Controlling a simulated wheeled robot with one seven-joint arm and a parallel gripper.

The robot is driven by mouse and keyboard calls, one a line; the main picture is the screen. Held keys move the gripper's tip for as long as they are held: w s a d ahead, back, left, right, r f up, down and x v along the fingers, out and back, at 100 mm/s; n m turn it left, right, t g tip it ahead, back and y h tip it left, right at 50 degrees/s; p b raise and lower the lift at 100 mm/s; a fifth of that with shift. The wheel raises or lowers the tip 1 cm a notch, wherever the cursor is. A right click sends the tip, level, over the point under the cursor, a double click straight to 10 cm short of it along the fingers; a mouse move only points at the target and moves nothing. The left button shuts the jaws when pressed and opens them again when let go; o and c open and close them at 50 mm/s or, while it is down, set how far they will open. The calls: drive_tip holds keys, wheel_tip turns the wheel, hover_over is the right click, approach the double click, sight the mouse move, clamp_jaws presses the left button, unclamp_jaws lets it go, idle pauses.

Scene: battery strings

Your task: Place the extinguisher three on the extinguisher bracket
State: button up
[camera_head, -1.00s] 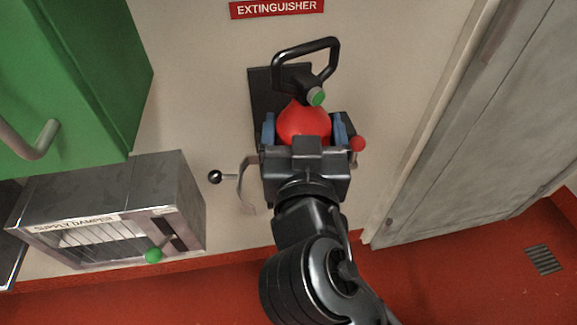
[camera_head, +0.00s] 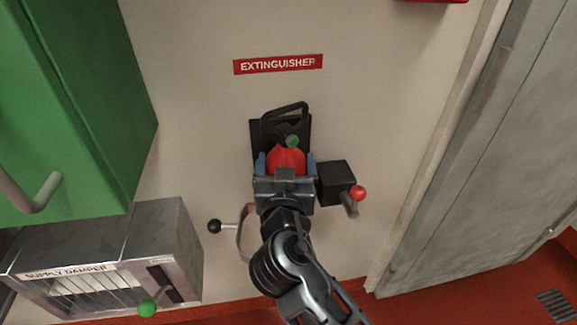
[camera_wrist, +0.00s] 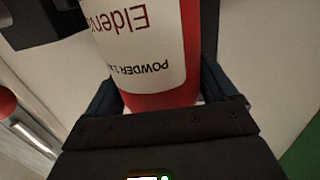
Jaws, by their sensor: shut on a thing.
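The red extinguisher (camera_head: 287,160) with its black handle and green-tipped gauge is upright in my gripper (camera_head: 285,164), in front of the black bracket plate (camera_head: 301,127) on the wall. In the wrist view its red body and white label (camera_wrist: 140,45) fill the space between my fingers. My gripper's blue finger pads press on both sides of it. The handle overlaps the plate in the head view. My gripper and arm hide the lower body, and I cannot tell whether the extinguisher touches the bracket. A curved strap with a black knob (camera_head: 214,226) stands open at the bracket's left.
A black box with a red-knobbed lever (camera_head: 358,193) is close on the right of my gripper. A red EXTINGUISHER sign (camera_head: 278,64) is above. A green cabinet (camera_head: 75,100) and a supply damper box (camera_head: 110,260) stand left; a grey door (camera_head: 480,150) is right.

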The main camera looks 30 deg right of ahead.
drive_tip(key=shift+f, duration=1.75)
drive_tip(key=shift+f+b, duration=0.1)
drive_tip(key=shift+b, duration=0.3)
drive_tip(key=o, duration=1.9)
drive_tip(key=shift+f, duration=0.2)
drive_tip(key=shift+c, duration=0.2)
drive_tip(key=shift+r, duration=0.1)
drive_tip(key=b+v, duration=0.1)
drive_tip(key=v, duration=1.1)
